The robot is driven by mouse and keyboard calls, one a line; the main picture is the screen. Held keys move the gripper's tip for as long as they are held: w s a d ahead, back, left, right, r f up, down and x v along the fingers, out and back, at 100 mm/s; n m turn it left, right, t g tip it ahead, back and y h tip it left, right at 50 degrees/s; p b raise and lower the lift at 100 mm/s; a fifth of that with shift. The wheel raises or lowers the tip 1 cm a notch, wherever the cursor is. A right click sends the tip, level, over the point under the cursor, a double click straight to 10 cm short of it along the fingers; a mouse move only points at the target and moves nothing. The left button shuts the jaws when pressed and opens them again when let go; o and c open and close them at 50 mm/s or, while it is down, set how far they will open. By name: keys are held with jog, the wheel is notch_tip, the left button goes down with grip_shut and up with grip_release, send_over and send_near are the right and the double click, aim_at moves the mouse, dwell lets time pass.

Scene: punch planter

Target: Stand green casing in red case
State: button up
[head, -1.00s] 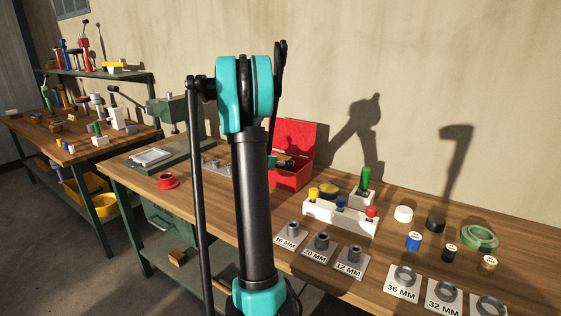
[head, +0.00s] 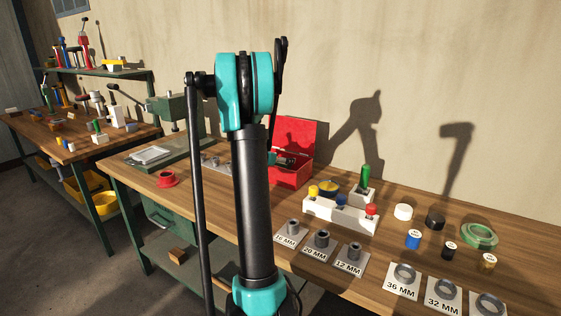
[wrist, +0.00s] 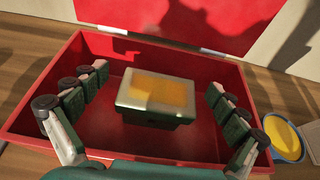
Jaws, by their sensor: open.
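The red case (wrist: 92,140) lies open on the bench, and it also shows behind my arm in the head view (head: 295,134). The green casing (wrist: 155,116), a dark green block with a pale top and a yellow patch, is upright inside the case in the wrist view. I cannot tell for sure whether its underside touches the case floor. My gripper (wrist: 150,108) is open, with one finger on each side of the casing and a visible gap to both. In the head view my gripper (head: 285,160) is small and partly hidden at the case.
A blue pot with yellow contents (wrist: 284,138) stands just right of the case. A white block holder (head: 340,215) with coloured handles is in front to the right. A red flanged piece (head: 168,180) sits to the left. The wall rises behind the bench.

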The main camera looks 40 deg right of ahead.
jog(key=v, duration=1.2)
jog(key=shift+r, duration=0.15)
